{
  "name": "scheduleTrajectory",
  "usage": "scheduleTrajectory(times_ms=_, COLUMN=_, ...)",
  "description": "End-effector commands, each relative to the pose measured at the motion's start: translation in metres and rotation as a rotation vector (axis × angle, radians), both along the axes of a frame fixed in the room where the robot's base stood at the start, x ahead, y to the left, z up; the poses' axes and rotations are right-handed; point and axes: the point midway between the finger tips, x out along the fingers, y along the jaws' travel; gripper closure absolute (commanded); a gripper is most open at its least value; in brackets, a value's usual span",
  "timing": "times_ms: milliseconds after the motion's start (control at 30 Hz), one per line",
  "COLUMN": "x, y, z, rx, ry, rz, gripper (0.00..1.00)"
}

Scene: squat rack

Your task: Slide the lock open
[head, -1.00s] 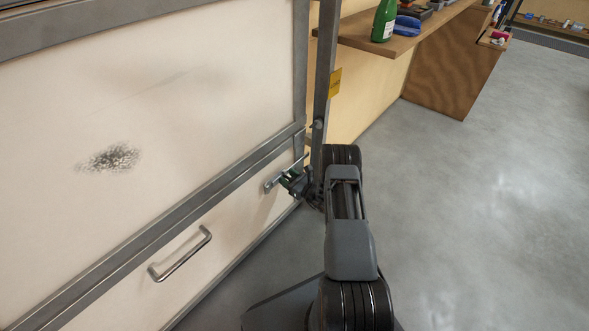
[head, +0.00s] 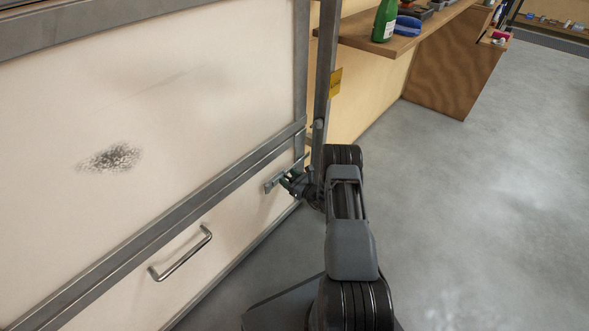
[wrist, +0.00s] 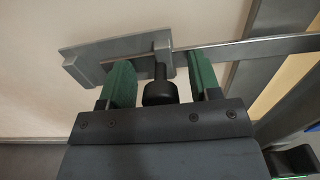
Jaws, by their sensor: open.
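The lock is a grey metal slide bolt on the lower right of a pale panel, and its plate (head: 272,186) shows in the head view. In the wrist view the plate (wrist: 88,62) lies on the panel, and the flat bar (wrist: 245,46) runs right across the grey frame. A black knob (wrist: 160,92) stands out from the bolt. My gripper (head: 290,180) is at the lock. Its green fingers (wrist: 162,80) are open, one on each side of the knob, with a visible gap on both sides.
A metal pull handle (head: 180,254) is on the panel, lower left of the lock. An upright metal post (head: 325,85) with a yellow tag stands right of the panel. A wooden shelf (head: 410,42) holds a green bottle. The grey floor (head: 480,200) at right is clear.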

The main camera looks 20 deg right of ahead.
Motion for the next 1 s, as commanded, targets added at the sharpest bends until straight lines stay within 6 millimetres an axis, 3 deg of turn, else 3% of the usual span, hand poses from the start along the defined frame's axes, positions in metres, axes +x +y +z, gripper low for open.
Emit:
scheduleTrajectory(times_ms=700, x=-0.052, y=-0.025, z=0.001, rx=0.000, ry=0.001, rz=-0.002, gripper=0.43)
scheduleTrajectory(times_ms=1000, x=-0.063, y=-0.028, z=0.000, rx=0.001, ry=0.000, rz=0.000, gripper=0.43)
